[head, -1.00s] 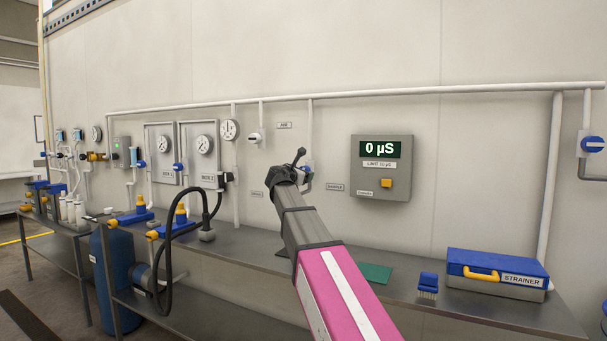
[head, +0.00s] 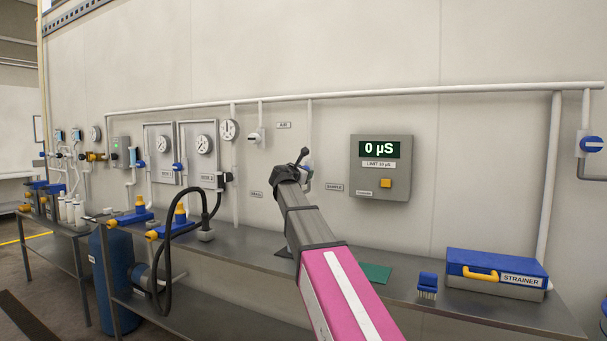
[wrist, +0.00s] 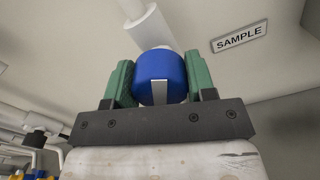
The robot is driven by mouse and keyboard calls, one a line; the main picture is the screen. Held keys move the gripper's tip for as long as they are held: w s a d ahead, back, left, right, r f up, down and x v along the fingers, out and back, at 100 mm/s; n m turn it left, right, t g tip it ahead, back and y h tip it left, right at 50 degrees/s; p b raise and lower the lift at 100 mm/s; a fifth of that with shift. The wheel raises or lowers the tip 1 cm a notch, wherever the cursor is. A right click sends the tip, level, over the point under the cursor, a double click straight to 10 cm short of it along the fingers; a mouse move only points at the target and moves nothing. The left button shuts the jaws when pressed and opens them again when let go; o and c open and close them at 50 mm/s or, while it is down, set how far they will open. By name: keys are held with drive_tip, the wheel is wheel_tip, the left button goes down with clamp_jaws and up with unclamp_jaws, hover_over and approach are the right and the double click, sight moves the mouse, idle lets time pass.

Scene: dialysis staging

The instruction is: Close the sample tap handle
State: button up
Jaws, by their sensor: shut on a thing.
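The sample tap handle (wrist: 161,76) is a blue round knob with a pale stripe, in the wrist view below a white pipe. My gripper (wrist: 160,82) has its two green fingers on either side of the knob, shut on it. In the head view my arm reaches up to the tap, and my gripper (head: 301,160) is mostly hidden behind my own wrist. The handle itself is hidden there; only part of the pale tap body (head: 309,169) shows beside the wrist. The SAMPLE label (wrist: 239,37) is on the wall to the right of the knob.
A grey meter box (head: 380,168) reading 0 µS hangs on the wall to the right. The bench (head: 340,259) below holds a green mat (head: 376,273), a blue brush (head: 427,284) and a blue STRAINER case (head: 497,269). A black hose (head: 168,270) hangs at left.

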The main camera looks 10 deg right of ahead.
drive_tip(key=shift+m, duration=0.4)
drive_tip(key=m, duration=0.5)
drive_tip(key=shift+m, duration=0.3)
drive_tip(key=m, duration=0.6)
drive_tip(key=o, duration=0.9)
drive_tip(key=v, duration=1)
drive_tip(key=shift+s+a, duration=0.2)
drive_tip(key=shift+s, duration=0.15)
